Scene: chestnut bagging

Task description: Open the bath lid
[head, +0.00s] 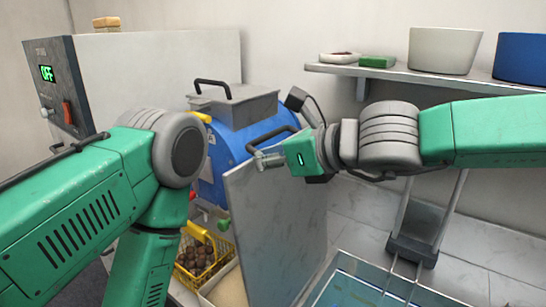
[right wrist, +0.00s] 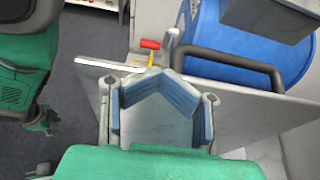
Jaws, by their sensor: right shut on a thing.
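The bath lid (head: 275,235) is a grey metal panel standing steeply raised at the left side of the bath (head: 345,288). It also shows in the right wrist view (right wrist: 250,118), its top edge running across behind my fingers. My right gripper (head: 268,158) is at the lid's top edge. In the right wrist view its blue-padded fingers (right wrist: 160,75) angle in towards each other over that edge, shut on the lid; the exact contact is hard to see. A black bar handle (right wrist: 235,62) shows beyond the edge.
A blue drum machine (head: 235,145) with a grey hopper (head: 235,106) stands close behind the lid. A yellow basket (head: 222,246) of chestnuts is left of the lid. A wall shelf (head: 400,78) holds bowls.

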